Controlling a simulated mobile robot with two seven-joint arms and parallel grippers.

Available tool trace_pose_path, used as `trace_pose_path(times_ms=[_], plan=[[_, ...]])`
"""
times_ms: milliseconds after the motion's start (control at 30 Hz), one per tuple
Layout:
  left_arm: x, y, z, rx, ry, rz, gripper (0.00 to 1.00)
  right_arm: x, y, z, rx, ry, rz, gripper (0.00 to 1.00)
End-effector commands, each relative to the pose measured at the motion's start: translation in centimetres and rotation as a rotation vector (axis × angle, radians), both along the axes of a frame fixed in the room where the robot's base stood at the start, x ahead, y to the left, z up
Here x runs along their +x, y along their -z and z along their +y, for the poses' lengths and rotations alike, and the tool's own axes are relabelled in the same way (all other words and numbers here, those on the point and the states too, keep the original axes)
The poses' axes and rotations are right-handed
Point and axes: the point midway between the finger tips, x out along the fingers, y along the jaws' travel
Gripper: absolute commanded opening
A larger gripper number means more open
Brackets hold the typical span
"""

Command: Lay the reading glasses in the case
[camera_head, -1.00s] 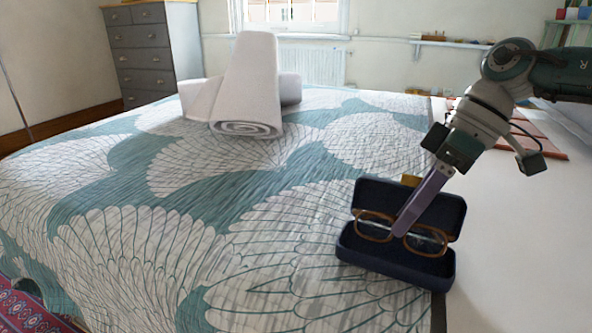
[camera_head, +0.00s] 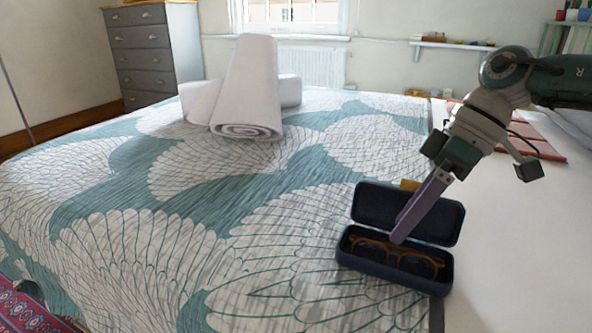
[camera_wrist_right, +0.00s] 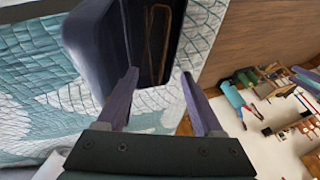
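The reading glasses (camera_head: 415,262), with brown frames, lie inside the open dark navy case (camera_head: 385,272), in its lower tray. The case sits on the bed's right edge with its lid (camera_head: 375,203) raised behind. My right gripper (camera_head: 400,228) is just above the tray, fingers pointing down at the glasses. In the right wrist view its purple fingers (camera_wrist_right: 159,78) stand apart with nothing between the tips. There the glasses (camera_wrist_right: 153,50) show beyond the fingertips, inside the case (camera_wrist_right: 92,40). The fingers partly hide the glasses in the head view. My left gripper is not in view.
Rolled white towels (camera_head: 245,105) stand farther back on the patterned bedspread (camera_head: 150,240). A grey chest of drawers (camera_head: 142,55) is at the back left. The bedspread left of the case is clear.

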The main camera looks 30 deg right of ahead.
Motion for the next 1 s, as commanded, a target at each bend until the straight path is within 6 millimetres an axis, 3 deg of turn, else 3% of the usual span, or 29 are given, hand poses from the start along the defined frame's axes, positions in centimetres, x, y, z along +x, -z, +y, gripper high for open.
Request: trace_pose_path(times_ms=[100, 433, 800, 1000], plan=[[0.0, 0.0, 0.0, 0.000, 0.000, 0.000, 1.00, 0.0, 0.0, 0.0, 0.000, 0.000, 0.000, 0.83], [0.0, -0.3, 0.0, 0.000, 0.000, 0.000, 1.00, -0.1, -0.7, -0.3, -0.001, 0.000, 0.000, 0.83], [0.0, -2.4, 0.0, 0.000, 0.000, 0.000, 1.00, -1.1, -6.9, -3.5, -0.003, 0.000, -0.002, 0.83], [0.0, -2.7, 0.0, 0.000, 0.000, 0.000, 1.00, -1.4, -8.6, -4.5, -0.001, 0.000, 0.000, 0.83]])
